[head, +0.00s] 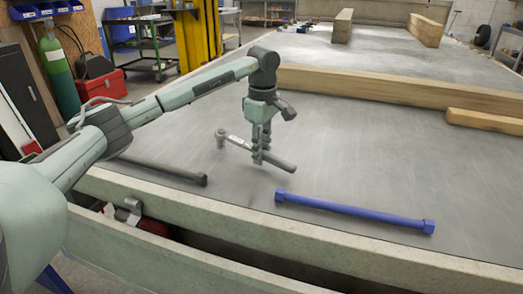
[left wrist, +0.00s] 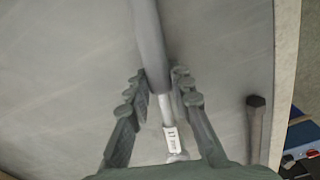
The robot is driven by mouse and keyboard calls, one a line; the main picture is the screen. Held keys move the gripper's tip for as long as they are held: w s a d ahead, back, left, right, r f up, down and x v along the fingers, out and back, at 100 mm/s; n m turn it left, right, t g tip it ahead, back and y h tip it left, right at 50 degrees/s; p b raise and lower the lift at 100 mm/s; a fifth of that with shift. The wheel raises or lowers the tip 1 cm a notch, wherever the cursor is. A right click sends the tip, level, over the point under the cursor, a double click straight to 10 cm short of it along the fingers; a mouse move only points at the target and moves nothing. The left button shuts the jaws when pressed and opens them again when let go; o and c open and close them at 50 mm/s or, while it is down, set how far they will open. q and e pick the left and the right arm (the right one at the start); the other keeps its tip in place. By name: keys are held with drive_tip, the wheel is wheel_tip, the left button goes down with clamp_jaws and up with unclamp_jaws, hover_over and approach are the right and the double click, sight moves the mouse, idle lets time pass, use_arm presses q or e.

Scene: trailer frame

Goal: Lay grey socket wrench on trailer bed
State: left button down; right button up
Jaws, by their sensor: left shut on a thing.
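The grey socket wrench (head: 277,160) has a dark grey handle and a bright metal head with a white label. My left gripper (head: 262,155) is shut on it, with its fingers pointing down. In the left wrist view the wrench (left wrist: 150,50) runs between the two fingers (left wrist: 157,95). The wrench is over the grey trailer bed (head: 240,185), lying near level; I cannot tell whether it touches the bed. The bed (left wrist: 70,60) also fills most of the left wrist view. My right gripper is not in view.
A blue bar (head: 355,212) lies on the bed to the right. A dark bar (head: 165,170) lies to the left and shows in the left wrist view (left wrist: 256,130). Wooden beams (head: 390,92) lie behind. The trailer's pale side rail (head: 230,215) runs along the near edge.

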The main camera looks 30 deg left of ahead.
use_arm(q)
drive_tip(key=shift+f+b, duration=0.3)
drive_tip(key=shift+f, duration=0.4)
drive_tip(key=c, duration=0.5)
unclamp_jaws()
drive_tip(key=o, duration=0.5)
wheel_tip(320, 180, up, 12)
idle(0.6)
drive_tip(key=shift+d, duration=0.1)
